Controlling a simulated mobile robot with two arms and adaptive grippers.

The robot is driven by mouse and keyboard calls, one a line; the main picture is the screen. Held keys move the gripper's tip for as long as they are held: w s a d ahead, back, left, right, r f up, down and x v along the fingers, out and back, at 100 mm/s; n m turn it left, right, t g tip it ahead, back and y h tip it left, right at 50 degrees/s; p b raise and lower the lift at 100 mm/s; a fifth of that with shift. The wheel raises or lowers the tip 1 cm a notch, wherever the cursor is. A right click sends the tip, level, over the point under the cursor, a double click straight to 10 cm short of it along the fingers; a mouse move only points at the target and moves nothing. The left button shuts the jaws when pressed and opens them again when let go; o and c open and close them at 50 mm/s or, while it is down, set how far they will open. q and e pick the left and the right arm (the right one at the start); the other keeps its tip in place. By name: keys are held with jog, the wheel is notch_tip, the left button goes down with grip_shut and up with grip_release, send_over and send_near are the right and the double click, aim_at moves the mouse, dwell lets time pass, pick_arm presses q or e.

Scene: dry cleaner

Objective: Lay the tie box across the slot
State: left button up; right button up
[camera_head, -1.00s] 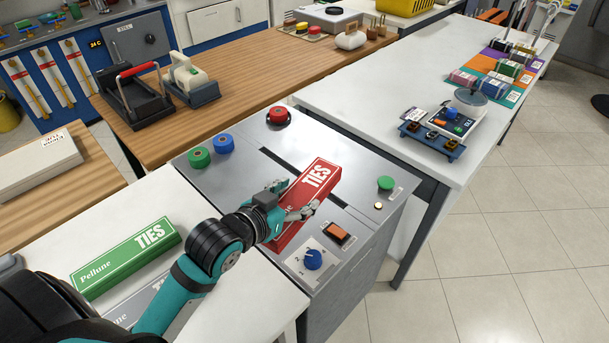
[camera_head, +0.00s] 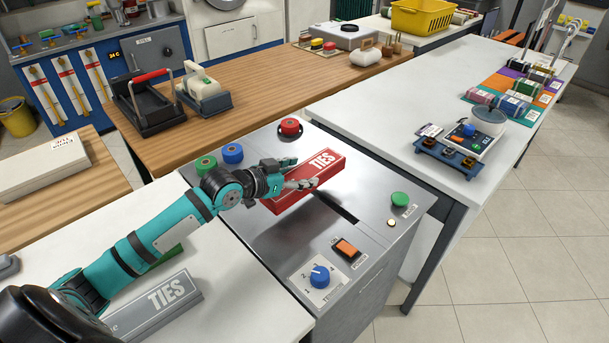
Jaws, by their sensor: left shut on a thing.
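The red tie box (camera_head: 323,164) is in my left gripper (camera_head: 292,182) over the grey metal machine top. My left gripper is shut on its near part, and the fingers hide some of its side. The box runs from lower left to upper right, crossing over the line of the dark slot (camera_head: 336,207). The slot's lower right end shows beside the box; its middle is hidden. A dark shadow below the box suggests it is held above the top. My right gripper is not in view.
Green (camera_head: 205,164), blue (camera_head: 233,153) and red (camera_head: 290,127) knobs stand behind the box. A green button (camera_head: 400,200), an orange switch (camera_head: 346,248) and a blue dial (camera_head: 319,276) lie in front. A grey tie box (camera_head: 160,305) lies at lower left.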

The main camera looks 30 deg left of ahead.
aim_at(304, 164)
pick_arm(q)
jog(key=w, duration=0.4)
jog(key=shift+w+a+f, duration=0.15)
jog(key=shift+a+f, duration=0.05)
jog(key=shift+a, duration=0.2)
jog(key=shift+w+f, duration=0.1)
notch_tip(304, 164, down, 3)
jog(key=shift+f, duration=0.2)
jog(key=shift+f+b, duration=0.45)
jog(key=shift+f, duration=0.15)
jog(key=o, duration=1.3)
jog(key=shift+r, duration=0.1)
jog(key=shift+c, duration=0.2)
jog(key=shift+r, duration=0.1)
